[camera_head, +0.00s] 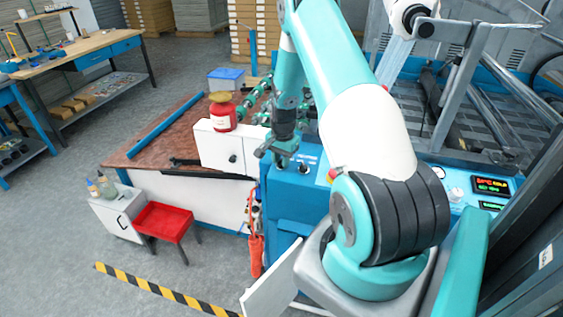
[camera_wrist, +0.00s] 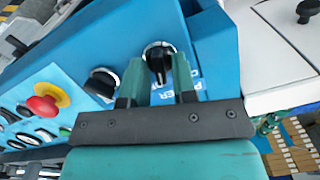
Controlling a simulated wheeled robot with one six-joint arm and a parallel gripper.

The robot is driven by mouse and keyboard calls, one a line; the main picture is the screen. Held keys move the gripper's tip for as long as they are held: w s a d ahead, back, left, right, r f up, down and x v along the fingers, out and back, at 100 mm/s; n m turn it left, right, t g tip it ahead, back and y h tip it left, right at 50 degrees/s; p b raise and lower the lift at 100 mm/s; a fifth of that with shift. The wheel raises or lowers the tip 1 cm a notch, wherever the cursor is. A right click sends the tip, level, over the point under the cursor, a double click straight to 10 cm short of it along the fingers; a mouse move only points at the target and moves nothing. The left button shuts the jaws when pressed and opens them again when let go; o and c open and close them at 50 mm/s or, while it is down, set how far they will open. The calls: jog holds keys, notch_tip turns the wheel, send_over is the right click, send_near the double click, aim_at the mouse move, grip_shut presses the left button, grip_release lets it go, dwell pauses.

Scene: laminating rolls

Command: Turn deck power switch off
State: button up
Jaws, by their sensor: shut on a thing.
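The deck power switch is a black rotary knob (camera_wrist: 158,54) with a pale ring on the blue panel (camera_wrist: 215,42). Partly hidden lettering beside it reads something like "POWER". My gripper (camera_wrist: 159,66) is shut on this knob, with one teal finger on each side. The exact angle of the knob's pointer is hard to tell. In the head view my gripper (camera_head: 281,155) points down at the left end of the blue deck (camera_head: 290,187), and the gripped knob is hidden there.
A second black knob (camera_wrist: 100,83) and a red emergency button (camera_wrist: 47,98) on a yellow base sit left of the gripper in the wrist view. A white cabinet (camera_head: 222,147) with a red pot (camera_head: 223,114) on top stands close to the left of the deck.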

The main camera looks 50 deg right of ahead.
jog(key=n+b, duration=0.2)
jog(key=n, duration=0.2)
jog(key=shift+w+f+g, duration=0.1)
jog(key=shift+w+g, duration=0.05)
jog(key=shift+g, duration=0.25)
jog(key=shift+n+g+h+b, duration=0.35)
jog(key=shift+n+b, duration=0.3)
jog(key=shift+n, duration=1.55)
jog(key=o, duration=0.6)
jog(key=shift+a, duration=0.1)
jog(key=shift+o, duration=0.2)
notch_tip(320, 180, up, 18)
jog(key=w+a+b, duration=0.1)
jog(key=b, duration=0.2)
jog(key=shift+a+f+b, duration=0.2)
jog(key=shift+a+b, duration=0.05)
jog(key=shift+b, duration=0.05)
jog(key=shift+w, duration=0.1)
